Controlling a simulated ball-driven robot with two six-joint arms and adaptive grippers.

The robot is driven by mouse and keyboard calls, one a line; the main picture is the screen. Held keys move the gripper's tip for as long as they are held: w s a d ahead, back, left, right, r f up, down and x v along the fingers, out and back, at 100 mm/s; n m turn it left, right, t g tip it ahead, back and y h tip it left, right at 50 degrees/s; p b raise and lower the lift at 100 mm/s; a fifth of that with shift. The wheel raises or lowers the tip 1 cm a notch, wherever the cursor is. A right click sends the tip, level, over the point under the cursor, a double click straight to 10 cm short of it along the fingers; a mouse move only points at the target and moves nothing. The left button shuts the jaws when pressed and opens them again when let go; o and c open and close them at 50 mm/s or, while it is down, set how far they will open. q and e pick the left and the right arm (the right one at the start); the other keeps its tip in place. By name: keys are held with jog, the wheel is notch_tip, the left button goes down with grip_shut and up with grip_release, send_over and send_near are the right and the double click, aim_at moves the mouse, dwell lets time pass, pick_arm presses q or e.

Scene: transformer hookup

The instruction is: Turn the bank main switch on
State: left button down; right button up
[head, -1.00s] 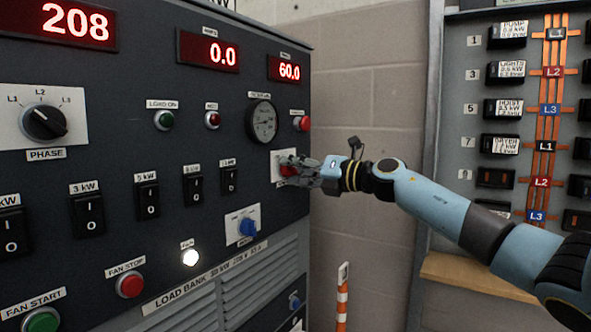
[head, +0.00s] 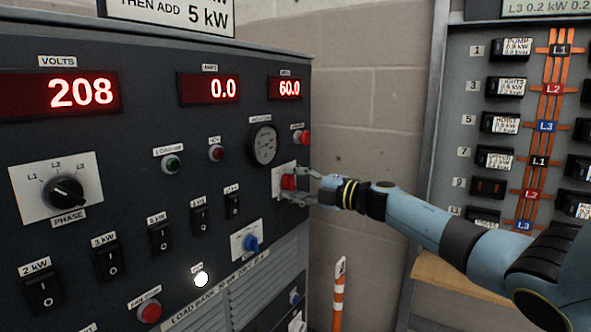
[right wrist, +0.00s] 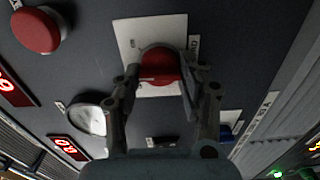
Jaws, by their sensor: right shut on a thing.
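The load bank (head: 120,140) is a dark panel filling the left of the head view. Its red rotary switch knob (head: 288,182) sits on a white plate (head: 277,183) near the panel's right edge. My right gripper (head: 299,188) reaches it from the right and is shut on the knob. In the right wrist view the two fingers stand at either side of the red knob (right wrist: 160,64), in front of its white plate (right wrist: 126,33). The plate's lettering is partly hidden and too small to read. My left gripper is out of view.
Red button (head: 301,137) and round gauge (head: 264,145) are above the knob; blue knob (head: 250,243) is below left. A breaker panel (head: 465,130) stands right. The white lamp (head: 201,279) is lit.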

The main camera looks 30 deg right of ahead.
jog(key=m+p, duration=0.3)
jog(key=m, duration=0.1)
jog(key=shift+r+m+p, duration=0.2)
jog(key=shift+m+p, duration=0.1)
jog(key=shift+p, duration=0.1)
jog(key=shift+m+p, duration=0.7)
jog(key=shift+m, duration=0.4)
jog(key=shift+d+f+m+p, duration=0.15)
jog(key=shift+m+p, duration=0.3)
jog(key=shift+m, duration=0.45)
jog(key=shift+f, duration=0.1)
jog(key=o, duration=1.2)
jog(key=shift+s, duration=0.1)
